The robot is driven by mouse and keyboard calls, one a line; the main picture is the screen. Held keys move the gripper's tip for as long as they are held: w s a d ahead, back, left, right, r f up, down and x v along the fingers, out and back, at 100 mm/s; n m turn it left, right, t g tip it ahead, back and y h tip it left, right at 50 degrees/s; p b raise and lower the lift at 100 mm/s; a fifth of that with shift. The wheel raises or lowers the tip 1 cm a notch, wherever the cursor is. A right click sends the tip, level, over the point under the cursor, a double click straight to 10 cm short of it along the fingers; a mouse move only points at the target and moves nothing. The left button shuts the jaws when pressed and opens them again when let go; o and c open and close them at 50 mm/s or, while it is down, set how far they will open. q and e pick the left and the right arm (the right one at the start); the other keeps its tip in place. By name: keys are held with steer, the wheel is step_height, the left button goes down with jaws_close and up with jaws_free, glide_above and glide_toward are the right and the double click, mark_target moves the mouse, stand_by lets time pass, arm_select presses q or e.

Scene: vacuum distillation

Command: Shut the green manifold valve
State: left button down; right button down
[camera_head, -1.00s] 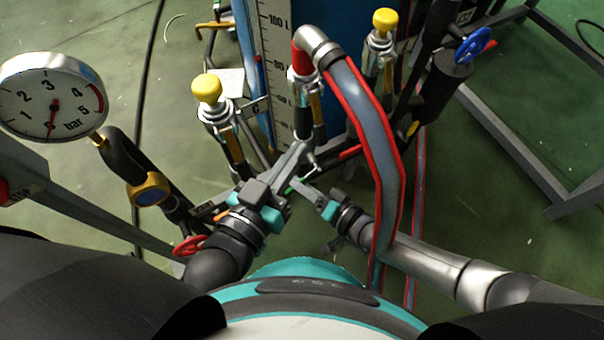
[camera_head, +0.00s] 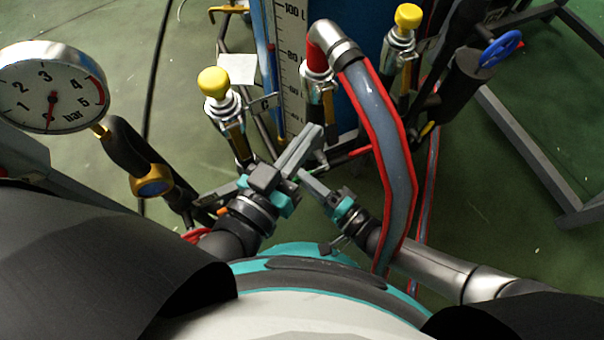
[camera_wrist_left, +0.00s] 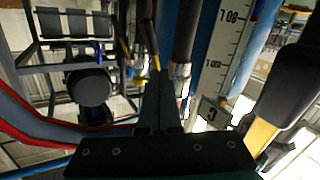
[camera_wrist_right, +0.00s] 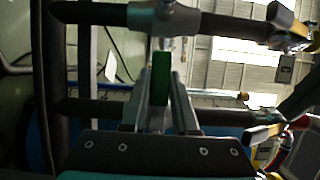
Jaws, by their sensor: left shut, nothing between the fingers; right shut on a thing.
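The green manifold valve handle (camera_wrist_right: 160,78) shows in the right wrist view as an upright green bar between the fingers of my right gripper (camera_wrist_right: 160,92). That gripper is shut on it. In the head view my right gripper (camera_head: 304,178) reaches in from the right, and its fingertips lie just below my left gripper. The handle is mostly hidden there. My left gripper (camera_head: 316,137) is shut and empty, close in front of the scale and the pipes. In the left wrist view its closed fingers (camera_wrist_left: 160,92) point at dark pipes.
A red-edged hose (camera_head: 385,130) arches down just right of both grippers. Yellow-knobbed valves (camera_head: 213,83) stand behind. A pressure gauge (camera_head: 50,88) is at left and a blue handwheel (camera_head: 501,47) at upper right. Dark pipes (camera_wrist_right: 90,12) cross near my right gripper.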

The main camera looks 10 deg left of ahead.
steer(key=shift+s, duration=0.2)
steer(key=c, duration=1)
jaws_free()
steer(key=o, duration=0.3)
steer(key=shift+w, duration=0.1)
arm_select(q)
steer(key=shift+w+a+f+m+g+y+p, duration=0.25)
steer(key=shift+a+f+g+y+p, duration=0.35)
steer(key=shift+g, duration=0.55)
steer(key=shift+w+a+f+m+g+y+p, duration=0.15)
steer(key=shift+w+a+f+g+y+p, duration=0.2)
steer(key=shift+a+f+g+p, duration=0.65)
arm_select(e)
steer(key=shift+b+v, duration=0.3)
steer(key=shift+v, duration=7.35)
arm_select(q)
steer(key=shift+s+d+r, duration=0.15)
steer(key=shift+r, duration=0.05)
arm_select(e)
steer(key=shift+w+d, duration=0.1)
